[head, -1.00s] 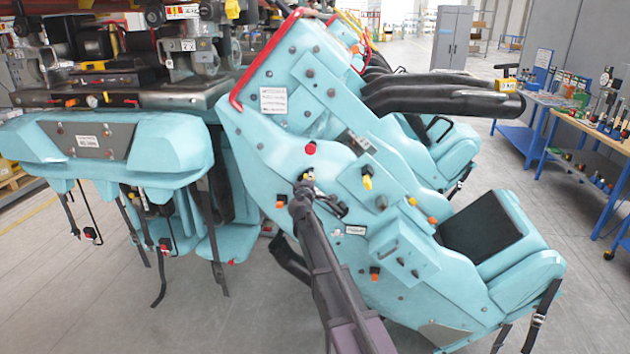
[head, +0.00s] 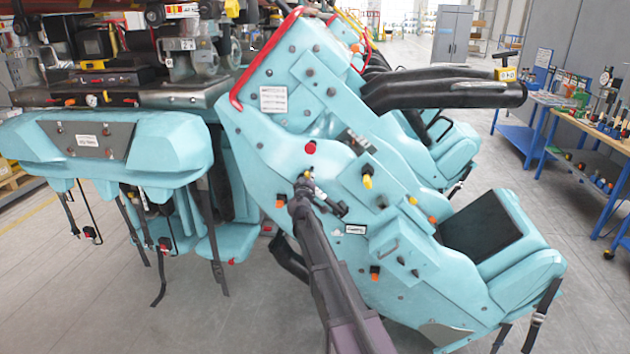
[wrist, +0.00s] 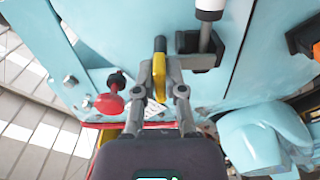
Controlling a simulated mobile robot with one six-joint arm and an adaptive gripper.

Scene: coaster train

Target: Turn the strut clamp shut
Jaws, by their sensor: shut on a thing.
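The strut clamp's yellow handle (wrist: 159,76) stands between my fingers in the wrist view, with a dark pin at its top end. My gripper (wrist: 161,68) is shut on this handle from both sides. A dark clamp block (wrist: 202,52) and a rod with a white band (wrist: 210,12) lie just right of it, against the turquoise panel. In the head view my gripper (head: 303,188) is at the side of the turquoise coaster car (head: 265,145). My own wrist hides most of the clamp there.
A red knob (wrist: 112,88) is close to the left of my fingers in the wrist view. In the head view, a black seat (head: 480,232) is at the right. Workbenches (head: 575,130) stand farther right.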

